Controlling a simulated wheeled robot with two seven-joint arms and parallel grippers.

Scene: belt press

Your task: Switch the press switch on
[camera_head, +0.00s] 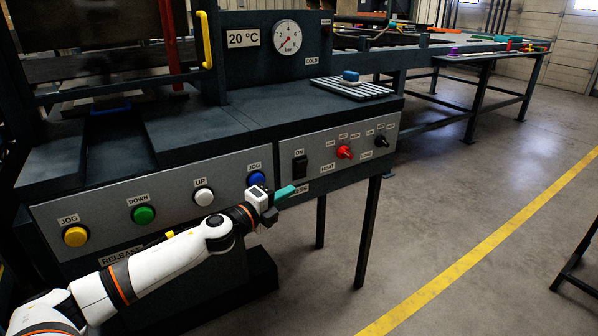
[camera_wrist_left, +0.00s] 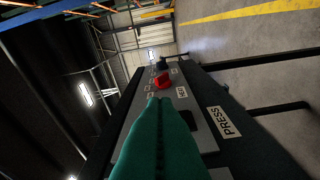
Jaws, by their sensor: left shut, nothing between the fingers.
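The press switch (camera_head: 300,166) is a black rocker on the grey front panel, with an ON label above it and a partly hidden PRESS label below it. My left gripper (camera_head: 292,191) has teal fingers, shut and empty, in front of the panel just below and left of the switch. In the left wrist view the shut fingers (camera_wrist_left: 158,105) point along the panel, and a dark part of the switch (camera_wrist_left: 187,120) shows beside them. Whether the fingers touch the panel cannot be told. My right gripper is not in view.
A blue button (camera_head: 256,179) is just left of my gripper, with white, green and yellow buttons further left. A red knob (camera_head: 344,153) and a black knob (camera_head: 381,141) are to the right. A blue block (camera_head: 351,76) lies on a slatted plate above. The floor in front is clear.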

